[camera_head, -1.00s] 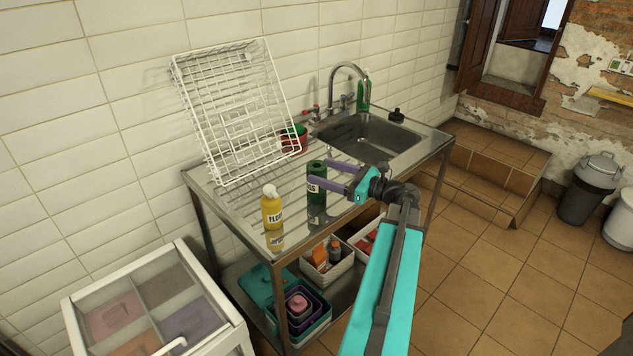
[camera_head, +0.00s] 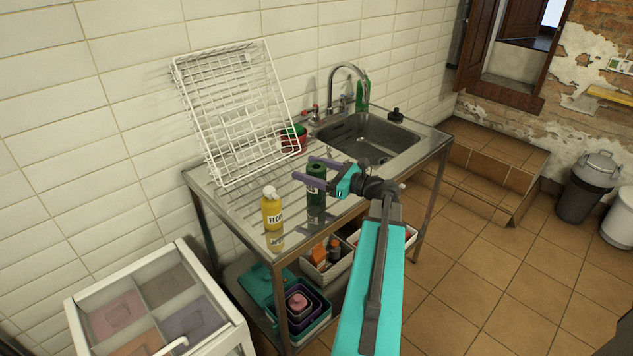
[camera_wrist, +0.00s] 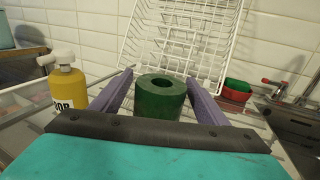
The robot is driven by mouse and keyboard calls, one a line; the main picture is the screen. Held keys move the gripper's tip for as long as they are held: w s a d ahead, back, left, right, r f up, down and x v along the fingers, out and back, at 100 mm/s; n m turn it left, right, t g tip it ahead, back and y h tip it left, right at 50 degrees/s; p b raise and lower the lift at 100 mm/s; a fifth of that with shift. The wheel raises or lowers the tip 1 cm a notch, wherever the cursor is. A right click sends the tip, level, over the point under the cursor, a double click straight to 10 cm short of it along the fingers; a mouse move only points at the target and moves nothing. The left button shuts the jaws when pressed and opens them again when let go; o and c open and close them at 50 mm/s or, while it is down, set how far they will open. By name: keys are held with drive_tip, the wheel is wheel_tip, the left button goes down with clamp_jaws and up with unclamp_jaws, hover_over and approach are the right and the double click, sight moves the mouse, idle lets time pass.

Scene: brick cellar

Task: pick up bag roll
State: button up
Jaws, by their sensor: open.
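My gripper (camera_head: 317,172) is open, with one finger on each side of the roll. The wrist view also shows my gripper (camera_wrist: 158,95) around it. I cannot tell whether either finger touches the roll. The roll still rests on the drainboard.
A yellow floor-cleaner bottle (camera_head: 271,208) stands left of the roll. A white wire rack (camera_head: 235,115) leans on the wall behind. Red and green bowls (camera_head: 293,138) sit near the tap (camera_head: 345,75). The sink basin (camera_head: 368,138) lies to the right. Baskets fill the lower shelf.

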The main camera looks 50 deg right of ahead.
drive_tip(key=shift+x, duration=0.85)
drive_tip(key=c, duration=1.2)
drive_tip(key=shift+r, duration=0.1)
drive_tip(key=shift+r+b, duration=0.65)
drive_tip(key=shift+r, duration=4.3)
